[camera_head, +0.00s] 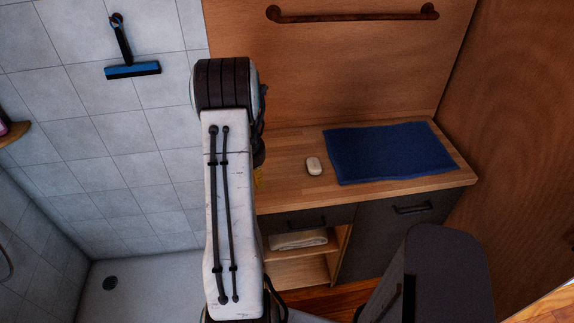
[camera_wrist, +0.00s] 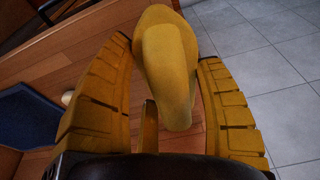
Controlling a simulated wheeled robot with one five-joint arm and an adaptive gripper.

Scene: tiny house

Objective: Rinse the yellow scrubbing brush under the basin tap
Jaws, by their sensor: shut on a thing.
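The yellow scrubbing brush (camera_wrist: 168,60) fills the middle of the wrist view, between the two ribbed yellow fingers of my gripper (camera_wrist: 165,48). My gripper is shut on it. Its rounded, broad end points away from the palm, and a thin yellow strip shows beside its lower part. In the head view my arm hides most of the gripper and brush. Only a small yellow bit (camera_head: 260,177) shows at the arm's right edge, above the counter's left part. I see no basin or tap in either view.
Drawers and an open shelf with a rolled towel (camera_head: 298,240) are below. A squeegee (camera_head: 132,70) hangs on the tiled wall. A brown rail (camera_head: 352,15) is above.

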